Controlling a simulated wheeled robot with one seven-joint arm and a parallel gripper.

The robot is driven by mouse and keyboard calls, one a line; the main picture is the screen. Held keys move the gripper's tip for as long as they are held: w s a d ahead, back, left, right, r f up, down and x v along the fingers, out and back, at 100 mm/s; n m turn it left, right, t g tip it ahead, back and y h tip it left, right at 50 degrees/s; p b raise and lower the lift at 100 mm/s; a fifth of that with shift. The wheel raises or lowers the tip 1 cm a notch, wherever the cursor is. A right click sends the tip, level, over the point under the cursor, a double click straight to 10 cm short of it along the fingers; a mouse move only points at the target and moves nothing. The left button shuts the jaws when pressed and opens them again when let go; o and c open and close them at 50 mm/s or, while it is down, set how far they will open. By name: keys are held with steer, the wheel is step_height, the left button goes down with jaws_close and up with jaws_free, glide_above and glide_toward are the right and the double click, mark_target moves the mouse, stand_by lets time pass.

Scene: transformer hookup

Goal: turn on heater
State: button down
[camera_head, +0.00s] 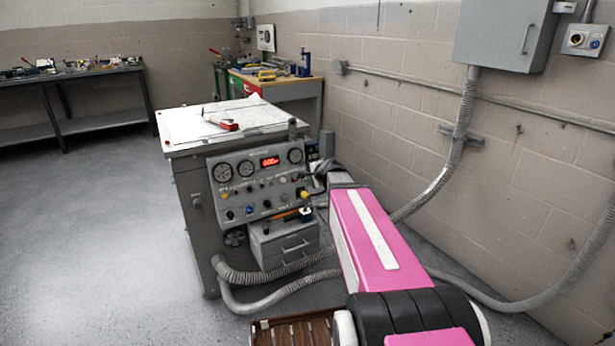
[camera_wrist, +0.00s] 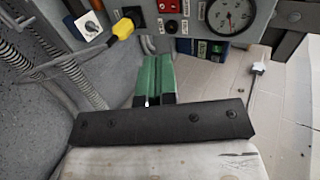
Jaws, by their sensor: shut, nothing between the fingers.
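A grey control panel (camera_head: 258,190) with round gauges, a lit red display (camera_head: 270,162), knobs and small switches fronts a cabinet in the head view. Its labels are too small to read, so I cannot tell which control is the heater's. In the wrist view the panel's edge (camera_wrist: 187,40) runs along the top, with a gauge (camera_wrist: 230,15), a red button (camera_wrist: 168,6), a yellow connector (camera_wrist: 123,28) and a black knob on a white plate (camera_wrist: 90,27). My gripper (camera_wrist: 154,62) is shut and empty, its green fingers close together just short of the panel. Contact is unclear.
A cable (camera_wrist: 72,68) and ribbed hoses (camera_wrist: 72,62) lie left of the fingers. In the head view, drawers (camera_head: 284,243) stand below the panel, and hoses (camera_head: 270,278) cross the floor. The cabinet top (camera_head: 185,125) holds a red-handled tool. Floor to the left is clear.

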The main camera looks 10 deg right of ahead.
steer(key=shift+d, duration=0.15)
steer(key=shift+w, duration=0.1)
steer(key=w+r+x, duration=0.1)
steer(key=x, duration=1.2)
steer(key=shift+a+r, duration=0.25)
steer(key=shift+a, duration=0.05)
steer(key=shift+w+d, duration=0.1)
steer(key=shift+w, duration=0.05)
